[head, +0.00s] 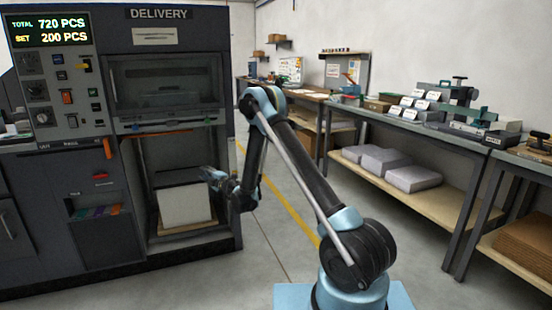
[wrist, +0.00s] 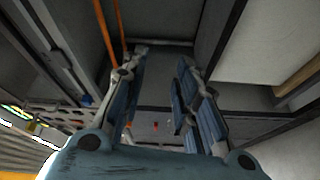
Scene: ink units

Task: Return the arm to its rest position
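My arm (head: 310,175) is bent over, with its upper link rising from the blue base and its forearm hanging down in front of the dark delivery machine (head: 185,22). My gripper (head: 208,175) points left at the machine's lower open bay, by the upper right of a white block (head: 186,205) there. In the wrist view my gripper (wrist: 163,65) shows two blue finger pads apart with nothing between them. The white block also shows at the right of the wrist view (wrist: 270,42), beside the fingers and apart from them.
The white block rests on a wooden board (head: 186,227) in the bay. An orange bar (head: 175,135) crosses the bay's top. A long bench (head: 400,122) with small devices and a lower shelf runs along the right. Grey floor with a yellow line (head: 285,203) is clear between.

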